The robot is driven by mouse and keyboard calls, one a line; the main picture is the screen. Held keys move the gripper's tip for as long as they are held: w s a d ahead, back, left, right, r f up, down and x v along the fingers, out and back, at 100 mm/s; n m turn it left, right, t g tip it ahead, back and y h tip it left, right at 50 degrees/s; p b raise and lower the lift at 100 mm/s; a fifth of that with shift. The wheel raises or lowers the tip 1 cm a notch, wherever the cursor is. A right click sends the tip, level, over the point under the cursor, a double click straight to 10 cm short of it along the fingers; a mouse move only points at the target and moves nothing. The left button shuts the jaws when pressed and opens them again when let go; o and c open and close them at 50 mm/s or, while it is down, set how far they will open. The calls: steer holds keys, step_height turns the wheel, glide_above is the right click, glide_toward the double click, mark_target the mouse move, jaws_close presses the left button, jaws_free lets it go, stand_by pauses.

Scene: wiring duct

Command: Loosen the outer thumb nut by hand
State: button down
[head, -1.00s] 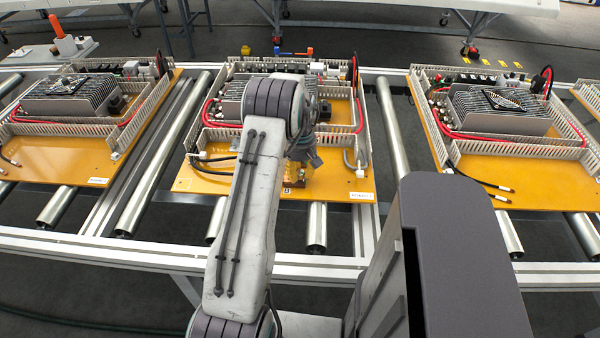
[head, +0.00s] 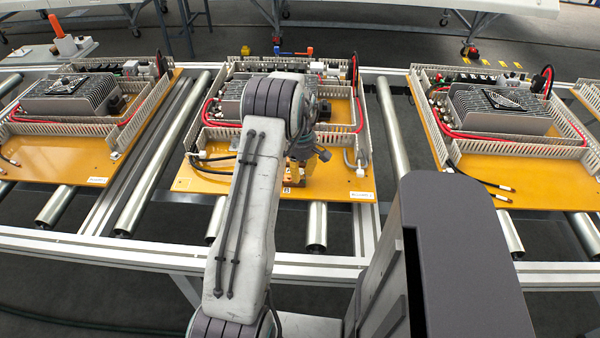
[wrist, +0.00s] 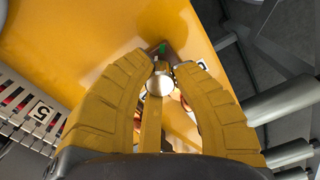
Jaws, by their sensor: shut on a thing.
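My gripper (wrist: 162,72) is shut on a small, round, silvery thumb nut (wrist: 160,85) in the wrist view. Its two yellow ribbed fingers close on the nut from both sides. The nut sits at a small bracket with a green spot (wrist: 162,48) near the edge of the orange panel (wrist: 110,25). In the head view my gripper (head: 294,178) is over the front part of the middle panel (head: 225,185). My own arm hides much of this spot there, and the nut cannot be made out.
A slotted grey duct (wrist: 30,105) with a label "5" runs at the left of the wrist view. Roller bars (head: 389,110) flank the middle panel. Similar panels stand left (head: 60,165) and right (head: 515,190).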

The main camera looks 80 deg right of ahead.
steer(key=n, duration=0.6)
steer(key=shift+a+f+n, duration=0.15)
steer(key=shift+f+n, duration=0.05)
steer(key=shift+n, duration=0.2)
steer(key=c, duration=1.2)
jaws_free()
steer(key=shift+o, duration=0.2)
steer(key=shift+r, duration=0.1)
steer(key=m+b, duration=0.1)
steer(key=m, duration=0.4)
steer(key=shift+m, duration=0.3)
steer(key=m, duration=0.5)
steer(key=shift+d, duration=0.2)
steer(key=shift+o, duration=0.2)
